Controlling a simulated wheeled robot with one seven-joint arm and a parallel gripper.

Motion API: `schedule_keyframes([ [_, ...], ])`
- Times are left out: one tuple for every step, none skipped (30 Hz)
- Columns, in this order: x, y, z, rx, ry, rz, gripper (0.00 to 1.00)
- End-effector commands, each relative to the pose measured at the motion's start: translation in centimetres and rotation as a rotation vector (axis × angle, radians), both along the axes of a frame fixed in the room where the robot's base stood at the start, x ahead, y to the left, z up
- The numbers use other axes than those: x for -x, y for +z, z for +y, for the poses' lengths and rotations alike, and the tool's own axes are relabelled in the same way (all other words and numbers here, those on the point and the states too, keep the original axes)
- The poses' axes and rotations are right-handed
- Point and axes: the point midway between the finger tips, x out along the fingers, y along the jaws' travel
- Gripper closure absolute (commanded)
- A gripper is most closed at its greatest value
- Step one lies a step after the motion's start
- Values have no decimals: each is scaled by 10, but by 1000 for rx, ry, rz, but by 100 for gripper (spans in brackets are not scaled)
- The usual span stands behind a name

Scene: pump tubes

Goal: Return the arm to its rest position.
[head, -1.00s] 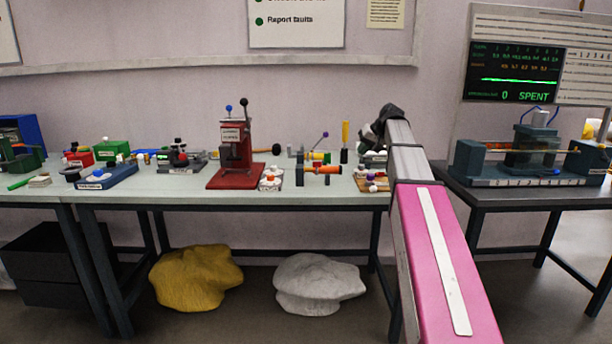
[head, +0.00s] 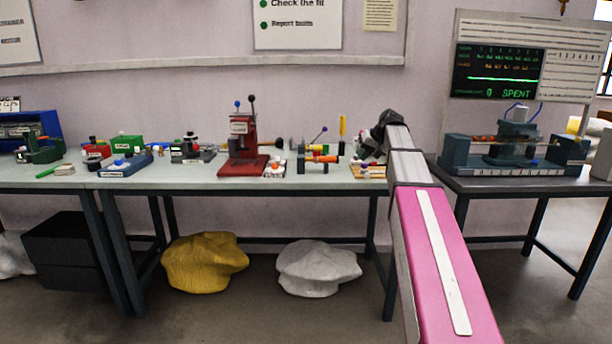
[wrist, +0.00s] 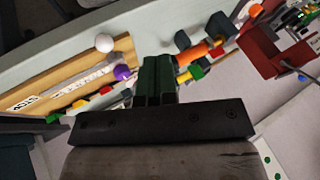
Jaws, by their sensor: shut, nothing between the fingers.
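My gripper (wrist: 156,80) shows in the wrist view with its two dark green fingers together and nothing between them. In that view it is over the bench edge area, near a wooden board (wrist: 30,92) with a purple knob and a white ball. My pink and grey arm reaches forward in the head view, over the right end of the long bench (head: 180,178). In the head view the fingers are hidden behind the dark wrist at the arm's far end.
A red press (head: 243,150), an orange-tubed fixture (head: 318,160) and several small devices stand on the bench. A dark table (head: 510,183) at right carries a blue-grey machine (head: 515,150). Yellow (head: 203,265) and white (head: 317,268) sacks lie underneath. The floor in front is clear.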

Motion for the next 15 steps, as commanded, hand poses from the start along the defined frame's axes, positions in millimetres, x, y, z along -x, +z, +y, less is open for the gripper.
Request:
schedule_keyframes([
  [4,-8,1,3,-2,7,100],
  [5,-12,2,6,-4,10,100],
  [7,-17,2,9,-7,15,100],
  [9,-23,3,13,-10,20,100],
  [11,-28,3,17,-11,24,100],
  [13,-34,4,21,-14,29,100],
  [16,-41,5,24,-16,35,100],
  [18,-47,6,28,-18,41,100],
  [21,-56,7,34,-21,49,100],
  [25,-63,7,39,-24,55,100],
  [27,-69,8,44,-27,61,100],
  [32,-80,10,51,-30,71,100],
  [36,-88,10,57,-34,78,100],
  [40,-97,11,64,-37,86,100],
  [46,-110,13,72,-43,98,100],
])
